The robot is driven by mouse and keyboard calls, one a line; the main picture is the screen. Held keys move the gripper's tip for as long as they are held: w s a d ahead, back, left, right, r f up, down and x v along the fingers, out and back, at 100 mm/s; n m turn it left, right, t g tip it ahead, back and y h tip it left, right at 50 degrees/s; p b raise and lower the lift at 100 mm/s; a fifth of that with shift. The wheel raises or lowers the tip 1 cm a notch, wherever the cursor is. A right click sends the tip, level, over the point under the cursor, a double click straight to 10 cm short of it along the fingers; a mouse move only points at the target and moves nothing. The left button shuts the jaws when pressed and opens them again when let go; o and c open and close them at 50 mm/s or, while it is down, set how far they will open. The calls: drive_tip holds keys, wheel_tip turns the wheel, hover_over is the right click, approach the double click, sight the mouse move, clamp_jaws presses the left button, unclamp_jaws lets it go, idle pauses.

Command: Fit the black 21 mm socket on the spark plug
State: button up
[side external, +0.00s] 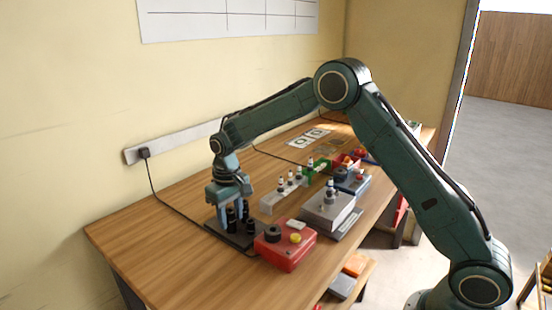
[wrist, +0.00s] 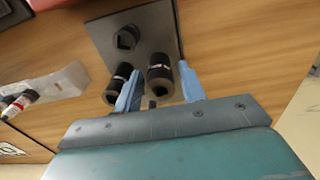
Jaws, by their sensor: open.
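Several black sockets stand upright on a dark plate (wrist: 143,22), which also shows in the side view (side external: 226,236). My gripper (wrist: 159,70) points down over the plate, its blue fingers open on either side of one black socket (wrist: 160,84). A gap shows on at least the right side; whether either finger touches is unclear. A second banded socket (wrist: 116,84) is just left of the left finger, and another (wrist: 126,38) is farther off. Size marks are unreadable. In the side view my gripper (side external: 232,212) is low among the sockets. A spark plug (side external: 330,190) stands upright on a grey block (side external: 322,215).
A red box (side external: 286,250) with a black knob and yellow button sits right of the plate. A pale rack (side external: 270,203) with several plugs stands behind it. A blue-grey box (side external: 352,182) and red and green bins are farther back. The table's front left is clear.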

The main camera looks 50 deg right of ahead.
drive_tip(key=c, duration=0.8)
drive_tip(key=shift+o, duration=0.2)
drive_tip(key=shift+r, duration=1.05)
wheel_tip(320, 180, up, 21)
drive_tip(key=s+d+m, duration=0.2)
drive_tip(key=s+d, duration=0.6)
drive_tip(key=d, duration=0.4)
drive_tip(key=s+d+m, duration=0.1)
drive_tip(key=s+d, duration=0.8)
drive_tip(key=d, duration=0.2)
drive_tip(key=shift+w+f, duration=0.2)
drive_tip(key=shift+f, duration=1.05)
drive_tip(key=shift+w+f, duration=0.15)
drive_tip(key=shift+f, duration=1.05)
